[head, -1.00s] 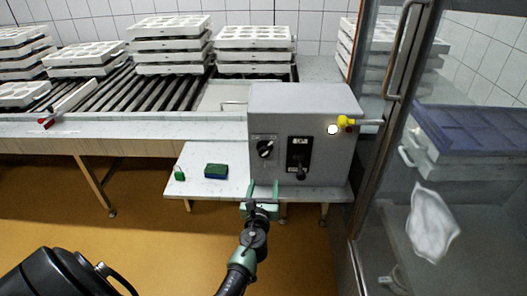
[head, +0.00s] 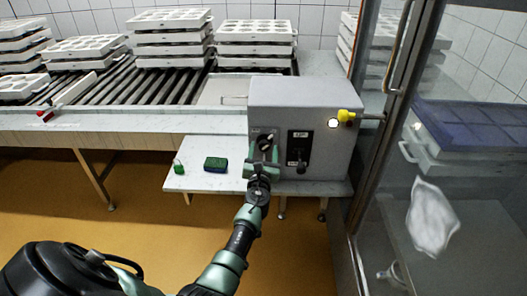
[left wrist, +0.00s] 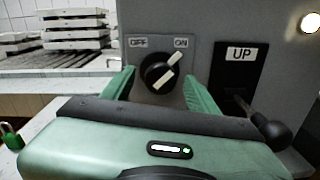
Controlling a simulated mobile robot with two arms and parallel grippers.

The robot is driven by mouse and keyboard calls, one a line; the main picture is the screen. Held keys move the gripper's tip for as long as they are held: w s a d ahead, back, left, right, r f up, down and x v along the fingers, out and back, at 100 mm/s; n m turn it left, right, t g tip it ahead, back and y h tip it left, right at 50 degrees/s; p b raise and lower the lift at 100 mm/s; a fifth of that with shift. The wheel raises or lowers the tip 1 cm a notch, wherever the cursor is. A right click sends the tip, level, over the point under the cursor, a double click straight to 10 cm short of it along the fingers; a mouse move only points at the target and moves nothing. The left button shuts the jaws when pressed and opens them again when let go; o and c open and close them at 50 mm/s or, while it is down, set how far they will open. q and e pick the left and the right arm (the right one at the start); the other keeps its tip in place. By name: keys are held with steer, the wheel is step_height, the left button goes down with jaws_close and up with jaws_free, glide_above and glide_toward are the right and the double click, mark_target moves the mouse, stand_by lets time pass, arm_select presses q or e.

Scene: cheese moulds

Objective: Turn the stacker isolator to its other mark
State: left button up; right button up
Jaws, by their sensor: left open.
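The stacker isolator is a black rotary knob with a pale bar (left wrist: 160,72), on the front of a grey control box (head: 320,100). In the left wrist view it sits below the labels OFF and ON, and its bar slants up to the right, toward ON. In the head view the knob (head: 265,141) is partly hidden by my gripper. My left gripper (head: 262,153) is open, with its green fingers to the left and right of the knob in the left wrist view. I cannot tell whether they touch it. My right gripper is not in view.
Right of the knob is a black lever (left wrist: 268,128) under an UP label. A yellow fitting (head: 346,116) juts from the box near a glass door (head: 400,180).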

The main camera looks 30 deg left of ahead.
arm_select(q)
jaws_close()
steer(key=shift+f, duration=0.1)
steer(key=n+b, duration=0.3)
steer(key=n, duration=0.1)
steer(key=shift+f+n, duration=0.15)
steer(key=shift+n, duration=0.25)
steer(key=n+b, duration=0.3)
steer(key=n, duration=0.1)
steer(key=shift+n, duration=0.3)
steer(key=n+b, duration=0.3)
steer(key=n, duration=0.2)
steer(key=shift+f+n+y, duration=0.1)
steer(key=shift+n+y, duration=0.2)
steer(key=shift+n+b, duration=1.15)
steer(key=shift+n, duration=0.75)
